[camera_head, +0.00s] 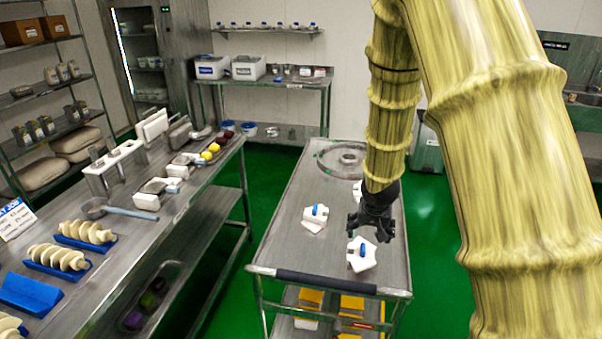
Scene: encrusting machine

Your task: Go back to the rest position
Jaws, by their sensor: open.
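My gripper (371,232) is black and hangs from my arm over the right side of the steel cart (290,235). It points down and is open, with nothing seen between its fingers. A white part with a blue piece (362,255) lies on the cart just below and in front of it; I cannot tell whether they touch. A similar white and blue part (315,216) lies to the left. Another white piece (357,190) is partly hidden behind my arm. A round metal ring (345,158) lies at the cart's far end.
A long steel table (150,240) on the left holds cream screw-shaped parts (86,232) on blue holders, and other parts. A back table (285,83) carries white bins. Shelves (45,95) stand at far left. Green floor (262,190) is free between table and cart.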

